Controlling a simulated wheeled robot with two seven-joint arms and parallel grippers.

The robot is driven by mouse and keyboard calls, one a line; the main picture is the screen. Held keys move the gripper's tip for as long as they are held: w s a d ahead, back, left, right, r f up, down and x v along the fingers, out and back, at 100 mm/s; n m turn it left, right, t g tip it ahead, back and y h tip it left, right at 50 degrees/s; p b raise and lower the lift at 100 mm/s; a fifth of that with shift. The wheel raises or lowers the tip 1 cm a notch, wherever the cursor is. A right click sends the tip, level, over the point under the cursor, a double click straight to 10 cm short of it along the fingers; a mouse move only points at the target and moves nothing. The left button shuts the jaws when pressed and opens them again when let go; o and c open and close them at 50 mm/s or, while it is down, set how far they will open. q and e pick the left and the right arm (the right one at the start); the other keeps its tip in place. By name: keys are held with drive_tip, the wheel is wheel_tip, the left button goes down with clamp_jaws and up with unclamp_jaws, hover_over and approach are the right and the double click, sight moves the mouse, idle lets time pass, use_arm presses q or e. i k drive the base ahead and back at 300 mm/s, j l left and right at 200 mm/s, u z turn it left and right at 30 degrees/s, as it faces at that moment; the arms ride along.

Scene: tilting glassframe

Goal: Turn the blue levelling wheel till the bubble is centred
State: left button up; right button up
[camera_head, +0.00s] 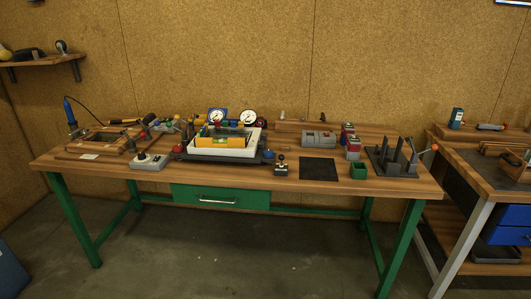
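A white frame (223,152) stands on a dark base near the middle of the workbench. A small blue knob-like part (268,154), which looks like the blue levelling wheel, sits at the right front corner of this base. A small red part (178,148) sits at its left. Yellow, green and other coloured small parts lie inside the frame; the bubble is too small to make out. Neither of my grippers is in view.
The wooden workbench (310,187) has green legs. Two round gauges (248,117) stand behind the frame. A grey box with a knob (150,161) is left of it; a small black lever device (281,165) and a dark mat (319,169) are right. A second bench (480,168) stands at far right.

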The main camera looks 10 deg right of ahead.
sight(267, 154)
drive_tip(key=i+l+u, duration=0.1)
drive_tip(key=i, duration=0.25)
drive_tip(key=i+l+u, duration=0.15)
drive_tip(key=i, duration=0.25)
drive_tip(key=i+l+u, duration=0.1)
drive_tip(key=i, duration=0.25)
drive_tip(key=l, duration=0.1)
